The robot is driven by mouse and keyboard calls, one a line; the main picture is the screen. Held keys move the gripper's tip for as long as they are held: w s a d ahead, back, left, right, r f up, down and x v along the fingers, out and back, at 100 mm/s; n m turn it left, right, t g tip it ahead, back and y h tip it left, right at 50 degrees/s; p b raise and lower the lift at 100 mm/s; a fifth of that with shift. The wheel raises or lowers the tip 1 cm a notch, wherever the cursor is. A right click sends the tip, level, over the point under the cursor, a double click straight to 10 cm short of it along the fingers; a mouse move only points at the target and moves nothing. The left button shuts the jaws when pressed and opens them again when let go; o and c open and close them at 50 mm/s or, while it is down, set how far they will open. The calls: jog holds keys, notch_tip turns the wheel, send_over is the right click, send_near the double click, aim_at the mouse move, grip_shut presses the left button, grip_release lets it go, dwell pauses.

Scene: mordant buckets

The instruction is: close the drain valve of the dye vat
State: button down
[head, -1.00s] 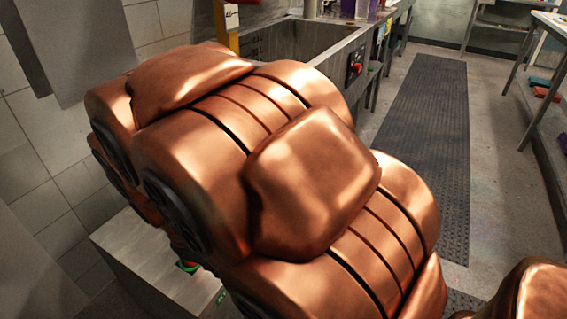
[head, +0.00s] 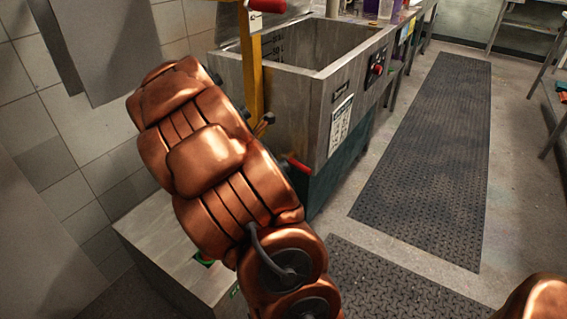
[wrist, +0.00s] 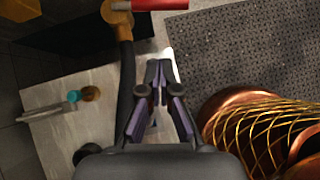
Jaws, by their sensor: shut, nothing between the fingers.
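The dye vat (head: 229,85) is a grey metal basin in the head view, its inside visible from above. A red handle (head: 297,163) sticks out low at its near side, close to brass-coloured fittings (head: 263,125) partly hidden by my arm. In the wrist view a red handle (wrist: 160,4) lies across the top edge, beside a brass-coloured body (wrist: 117,16). It looks like the drain valve's lever; its end is cut off. My gripper (wrist: 160,68) is shut and empty, its tips below the red handle in the picture and apart from it. The head view does not show my gripper.
A yellow post (head: 250,65) stands at the vat's near corner, with another red handle (head: 267,5) near its top. A low grey block (head: 160,235) stands by the tiled wall. A red knob (head: 377,69) is on the vat's side. Dark mats (head: 430,150) cover the clear floor at right.

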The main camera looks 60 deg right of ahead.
aim_at(297, 164)
jog(key=d+r+b+x, duration=0.1)
jog(key=d+b+x, duration=0.1)
jog(key=x, duration=1)
jog(key=shift+s, duration=0.2)
jog(key=shift+d+r, duration=0.1)
jog(key=shift+r, duration=0.2)
